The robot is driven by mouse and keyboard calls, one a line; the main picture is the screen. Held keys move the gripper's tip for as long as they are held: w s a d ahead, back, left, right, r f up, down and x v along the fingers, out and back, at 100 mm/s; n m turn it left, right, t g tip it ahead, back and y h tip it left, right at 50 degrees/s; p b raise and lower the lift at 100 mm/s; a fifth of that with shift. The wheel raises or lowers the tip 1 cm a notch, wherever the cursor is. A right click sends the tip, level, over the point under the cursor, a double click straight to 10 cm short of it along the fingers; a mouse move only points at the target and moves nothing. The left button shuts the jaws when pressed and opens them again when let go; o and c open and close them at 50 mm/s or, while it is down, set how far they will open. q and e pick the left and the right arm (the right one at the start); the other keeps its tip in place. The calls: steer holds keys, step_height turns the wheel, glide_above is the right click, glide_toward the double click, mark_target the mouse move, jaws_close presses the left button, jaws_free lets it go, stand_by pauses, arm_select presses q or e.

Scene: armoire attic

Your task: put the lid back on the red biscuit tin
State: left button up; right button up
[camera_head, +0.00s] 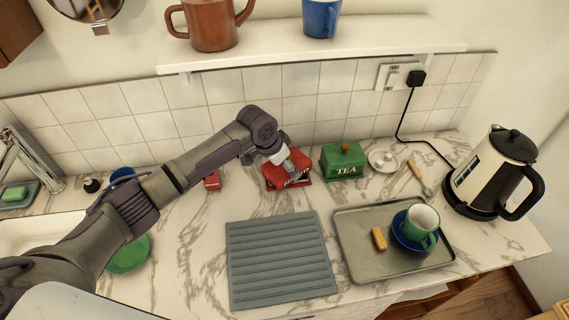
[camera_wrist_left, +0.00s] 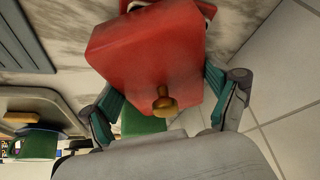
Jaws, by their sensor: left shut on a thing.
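The red biscuit tin (camera_head: 272,184) stands at the back of the marble counter, left of the green tea tin. Its lettered front is partly covered by my left gripper (camera_head: 290,167), which reaches in from the left. In the left wrist view, the red lid (camera_wrist_left: 145,50) with a brass knob (camera_wrist_left: 164,104) lies between the two fingers of my left gripper (camera_wrist_left: 165,98), which is shut on it. The lid is over the tin; I cannot tell whether it rests on the rim or hangs just above. My right gripper is not in view.
The green tea tin (camera_head: 343,161) stands close on the right. A small red object (camera_head: 212,181) lies to the left. In front are a grey ridged mat (camera_head: 280,262) and a tray (camera_head: 375,262) with a green cup (camera_head: 421,222). A kettle (camera_head: 492,172) stands far right.

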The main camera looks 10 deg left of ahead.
arm_select(q)
steer(key=shift+p, duration=0.4)
stand_by(0.3)
steer(key=o, duration=1)
steer(key=shift+r+p, duration=3.55)
steer(key=shift+p, duration=0.2)
jaws_close()
